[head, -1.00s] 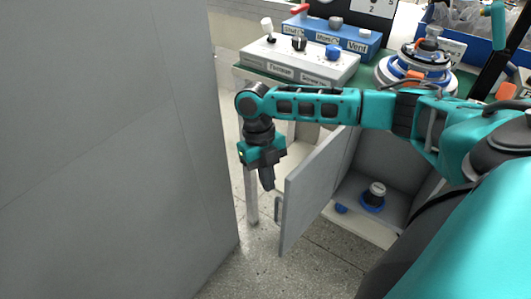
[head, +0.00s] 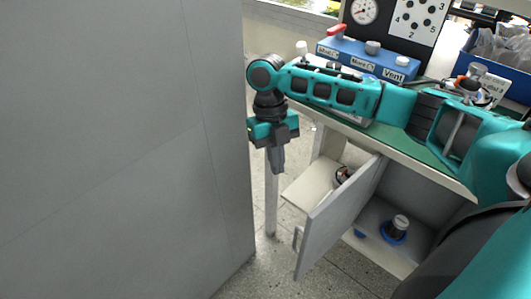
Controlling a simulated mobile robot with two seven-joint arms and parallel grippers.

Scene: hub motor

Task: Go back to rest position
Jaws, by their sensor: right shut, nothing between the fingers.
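My right arm comes in from the right and reaches across in front of the workbench. Its gripper (head: 277,160) points down, shut and empty. It hangs in the air left of the open cabinet door (head: 338,218), apart from its handle. My left gripper is out of the picture.
A large grey panel (head: 120,150) fills the left side, close to my right gripper. The green bench top (head: 425,147) carries a blue control box (head: 372,58). Inside the open cabinet stands a part with a blue base (head: 395,230). Speckled floor shows below.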

